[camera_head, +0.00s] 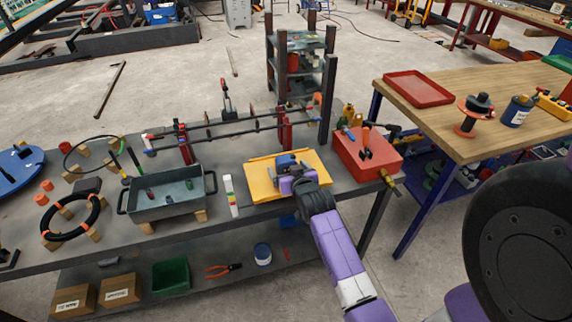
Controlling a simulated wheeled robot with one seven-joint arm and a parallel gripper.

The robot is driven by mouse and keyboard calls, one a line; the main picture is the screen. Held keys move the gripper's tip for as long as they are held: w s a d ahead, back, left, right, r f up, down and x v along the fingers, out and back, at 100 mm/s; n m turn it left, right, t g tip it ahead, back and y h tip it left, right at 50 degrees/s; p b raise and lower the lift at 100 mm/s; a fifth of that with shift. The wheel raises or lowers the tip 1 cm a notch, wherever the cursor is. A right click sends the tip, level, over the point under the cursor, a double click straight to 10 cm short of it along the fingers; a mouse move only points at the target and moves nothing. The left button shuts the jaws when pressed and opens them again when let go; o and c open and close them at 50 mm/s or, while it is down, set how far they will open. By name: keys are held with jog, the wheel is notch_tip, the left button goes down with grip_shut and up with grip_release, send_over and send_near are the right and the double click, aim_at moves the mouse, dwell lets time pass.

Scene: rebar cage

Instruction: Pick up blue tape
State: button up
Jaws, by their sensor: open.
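A blue item (285,160), possibly the blue tape, is on the yellow tray (260,186) on the grey workbench. It is partly hidden behind my gripper, so its full shape does not show. My gripper (292,172), at the end of my purple arm, is open and low over the tray, right at the blue item. I cannot tell whether the fingers touch it or stand around it.
A red toolbox (352,167) stands right of the tray. A grey metal bin (165,208) and a white strip (231,196) are to the left. Rebar on uprights (240,121) runs behind. A wooden-topped table (455,132) is at the right.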

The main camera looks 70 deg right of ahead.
jog(key=shift+w+d+f, duration=0.25)
jog(key=shift+w+d, duration=0.15)
jog(key=shift+d, duration=0.1)
jog(key=shift+c, duration=0.4)
jog(key=c, duration=1.5)
jog(key=shift+c, duration=0.8)
jog(key=shift+r, duration=0.15)
